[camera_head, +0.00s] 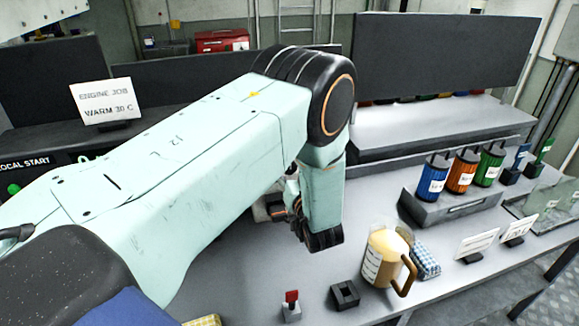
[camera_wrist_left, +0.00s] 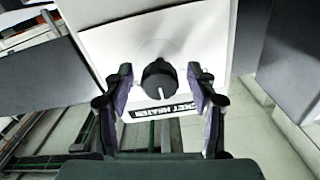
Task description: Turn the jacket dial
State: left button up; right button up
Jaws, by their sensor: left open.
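The jacket dial (camera_wrist_left: 160,83) shows in the left wrist view as a black round knob with a pale pointer line, on a white panel (camera_wrist_left: 201,42) whose label partly reads "CKET HEATER". My left gripper (camera_wrist_left: 160,82) is open, with one finger on each side of the dial; I cannot tell whether they touch it. My right gripper is not in view.
On the bench (camera_head: 375,208) stand a measuring jug (camera_head: 378,262), a small black block (camera_head: 345,295) and a red-topped piece (camera_head: 291,305). A rack (camera_head: 455,205) holds blue, orange and green canisters at the right. A sign (camera_head: 105,101) reads "ENGINE JOB WARM 30 C".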

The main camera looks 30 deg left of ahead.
pick_arm(q)
jog(key=shift+w+a+f, duration=0.2)
jog(key=shift+w+a, duration=0.05)
jog(key=shift+a, duration=0.1)
jog(key=shift+d+r, duration=0.1)
jog(key=shift+d, duration=0.15)
jog(key=c, duration=0.3)
jog(key=shift+s+a, duration=0.1)
jog(key=shift+a, duration=0.1)
jog(key=c, duration=0.5)
jog(key=shift+d, duration=0.1)
jog(key=c, duration=0.4)
jog(key=shift+n, duration=0.4)
jog(key=n+b, duration=0.2)
jog(key=n, duration=0.2)
jog(key=shift+n, duration=0.4)
jog(key=n+b, duration=0.2)
jog(key=n, duration=0.4)
jog(key=shift+n, duration=0.3)
